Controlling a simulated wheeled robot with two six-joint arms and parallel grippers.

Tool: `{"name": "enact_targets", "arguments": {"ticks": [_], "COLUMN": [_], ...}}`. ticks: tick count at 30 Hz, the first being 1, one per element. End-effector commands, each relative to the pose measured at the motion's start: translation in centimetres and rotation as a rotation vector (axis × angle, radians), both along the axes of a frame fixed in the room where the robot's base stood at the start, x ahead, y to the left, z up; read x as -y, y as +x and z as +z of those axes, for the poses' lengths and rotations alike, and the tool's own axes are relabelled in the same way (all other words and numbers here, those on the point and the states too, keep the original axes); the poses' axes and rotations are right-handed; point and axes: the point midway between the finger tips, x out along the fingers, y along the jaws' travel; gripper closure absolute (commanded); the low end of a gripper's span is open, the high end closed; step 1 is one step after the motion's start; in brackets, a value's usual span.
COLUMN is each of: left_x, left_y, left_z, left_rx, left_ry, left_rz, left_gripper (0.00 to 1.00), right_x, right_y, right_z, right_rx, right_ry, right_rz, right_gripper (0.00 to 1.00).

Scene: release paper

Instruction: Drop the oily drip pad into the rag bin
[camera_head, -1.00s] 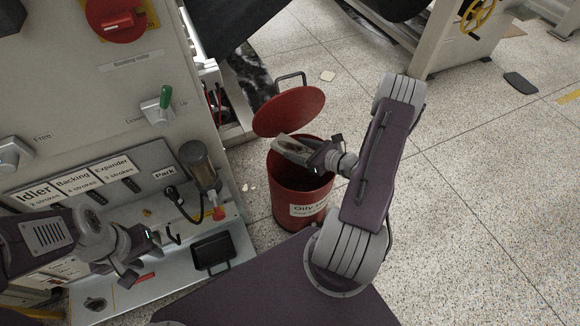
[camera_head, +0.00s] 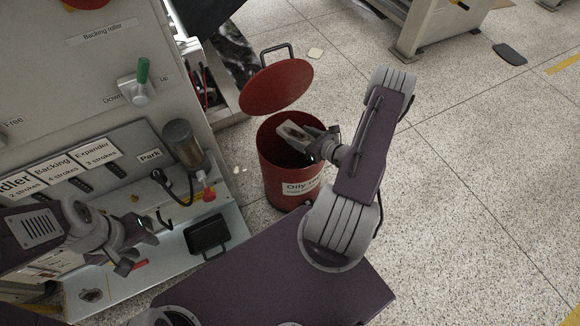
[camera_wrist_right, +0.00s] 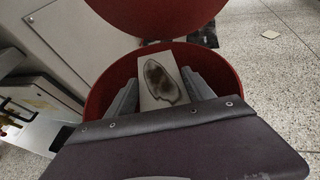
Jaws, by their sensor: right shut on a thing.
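The oily drip pad (camera_head: 291,131) is a pale sheet with a dark stain. My right gripper (camera_head: 312,143) is shut on it and holds it at the mouth of the red rag bin (camera_head: 270,165), whose label reads "Oily". In the right wrist view the pad (camera_wrist_right: 163,80) lies between the two fingers (camera_wrist_right: 165,92), with the bin's rim (camera_wrist_right: 97,100) around them. The bin's lid (camera_head: 275,86) stands raised at the back. My left gripper (camera_head: 137,243) is over the machine's lower ledge at the left, away from the bin; its fingers look apart and empty.
The machine panel (camera_head: 100,60) with a green-handled lever (camera_head: 142,75) and labelled slots fills the left. A black tray (camera_head: 207,235) lies on its ledge. A dark flat piece (camera_head: 510,54) lies far right.

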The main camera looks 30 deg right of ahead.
Motion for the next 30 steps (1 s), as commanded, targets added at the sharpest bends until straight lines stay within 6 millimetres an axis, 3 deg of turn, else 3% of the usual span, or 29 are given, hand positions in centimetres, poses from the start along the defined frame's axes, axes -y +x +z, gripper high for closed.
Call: {"name": "enact_targets", "arguments": {"ticks": [5,6,9,20,30], "left_x": [0.0,0.0,0.0,0.0,0.0], "left_y": [0.0,0.0,0.0,0.0,0.0], "left_z": [0.1,0.1,0.1,0.5,3.4], "left_rx": [0.0,0.0,0.0,0.0,0.0], "left_ry": [0.0,0.0,0.0,0.0,0.0], "left_rz": [0.0,0.0,0.0,0.0,0.0], "left_gripper": [0.64,0.64,0.64,0.64,0.64], "right_x": [0.0,0.0,0.0,0.2,1.3], "right_y": [0.0,0.0,0.0,-0.6,-6.9], "right_z": [0.1,0.1,0.1,0.5,3.4], "right_rx": [0.0,0.0,0.0,-0.001,0.001], "right_ry": [0.0,0.0,0.0,0.001,0.001], "right_rz": [0.0,0.0,0.0,-0.004,-0.007], "right_gripper": [0.9,0.36,0.13,0.13,0.13]}}
